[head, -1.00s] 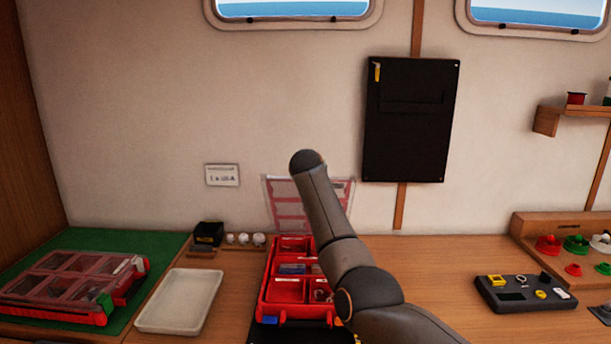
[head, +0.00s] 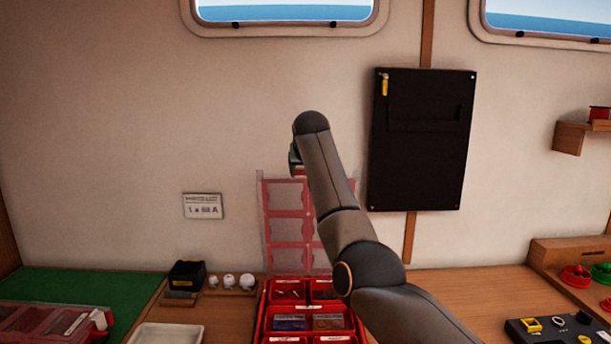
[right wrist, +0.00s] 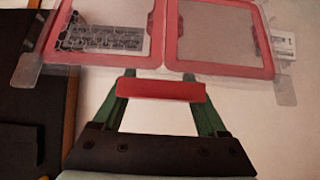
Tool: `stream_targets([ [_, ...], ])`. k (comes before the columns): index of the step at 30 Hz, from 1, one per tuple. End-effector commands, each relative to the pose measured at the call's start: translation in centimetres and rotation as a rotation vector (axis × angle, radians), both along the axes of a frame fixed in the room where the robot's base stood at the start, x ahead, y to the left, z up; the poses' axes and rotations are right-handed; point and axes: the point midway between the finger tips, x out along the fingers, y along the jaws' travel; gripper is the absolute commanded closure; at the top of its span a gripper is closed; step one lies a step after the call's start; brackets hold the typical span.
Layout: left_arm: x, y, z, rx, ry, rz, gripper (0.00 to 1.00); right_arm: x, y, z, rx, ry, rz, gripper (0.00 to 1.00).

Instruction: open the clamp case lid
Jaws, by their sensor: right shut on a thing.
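The red clamp case (head: 310,308) stands on the bench in the head view, its compartments uncovered and holding small parts. Its clear lid (head: 285,230) with red-framed panes stands raised at the back of the case. In the right wrist view the lid (right wrist: 225,40) fills the top, and a red bar (right wrist: 160,89) at its edge sits between my fingers. My right gripper (right wrist: 160,92) is shut on that red bar. In the head view my right arm hides part of the lid and most of the gripper. My left gripper is not in view.
Another red case with a clear lid (head: 50,328) lies shut on a green mat (head: 85,290) at left. A white tray (head: 165,334) lies beside it. A black box (head: 187,274) stands behind the tray. A black panel (head: 422,140) hangs on the wall to the right.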

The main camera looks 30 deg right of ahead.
Motion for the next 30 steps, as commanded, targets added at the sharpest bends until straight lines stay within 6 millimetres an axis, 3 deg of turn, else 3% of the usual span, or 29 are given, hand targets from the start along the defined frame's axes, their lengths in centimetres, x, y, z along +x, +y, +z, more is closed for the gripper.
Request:
stream_targets([
  [1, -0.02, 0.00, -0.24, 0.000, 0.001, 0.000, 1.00, -0.02, 0.00, -1.68, 0.009, 0.028, 0.001, 1.00],
  [25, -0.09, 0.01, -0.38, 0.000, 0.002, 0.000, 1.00, -0.14, -0.05, -1.60, 0.009, 0.028, -0.001, 1.00],
  [26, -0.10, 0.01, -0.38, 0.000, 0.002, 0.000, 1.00, -0.14, -0.05, -1.60, 0.009, 0.029, -0.002, 0.22],
  [30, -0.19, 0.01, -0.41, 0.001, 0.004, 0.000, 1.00, -0.13, -0.04, -1.36, 0.006, 0.023, -0.001, 0.06],
])
